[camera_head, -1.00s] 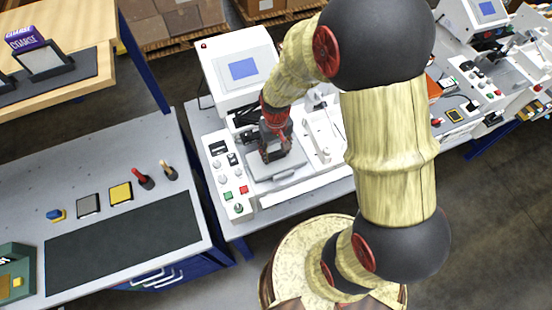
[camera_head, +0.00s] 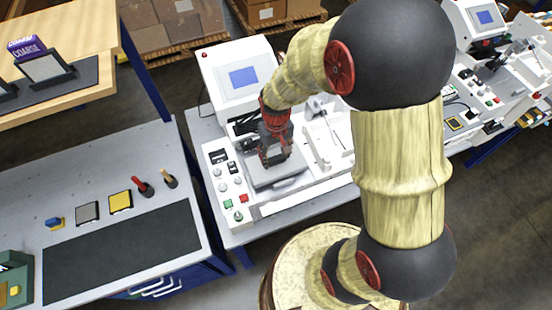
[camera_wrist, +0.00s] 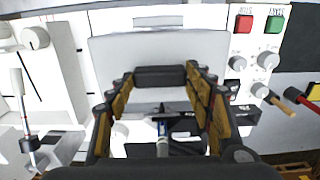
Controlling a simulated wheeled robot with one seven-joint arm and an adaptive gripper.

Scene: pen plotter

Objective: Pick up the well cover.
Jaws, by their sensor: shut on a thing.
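The well cover (camera_head: 292,178) is a flat light-grey plate on the white plotter, below its screen housing. In the wrist view the cover (camera_wrist: 160,48) fills the upper middle, with a dark bar (camera_wrist: 160,76) at its near side. My gripper (camera_head: 274,162) points down onto the cover. In the wrist view, the fingers of my gripper (camera_wrist: 160,84) stand on both sides of the dark bar, shut on the cover there. The fingers hide part of the cover. I cannot tell whether the cover is clear of the plotter's deck.
The white plotter (camera_head: 225,65) has its screen behind my gripper and a panel of knobs and buttons (camera_head: 228,203) at left. A bench with a dark mat (camera_head: 120,250) stands left. Another machine (camera_head: 480,90) is at right. A pen holder (camera_wrist: 162,130) shows below the fingers.

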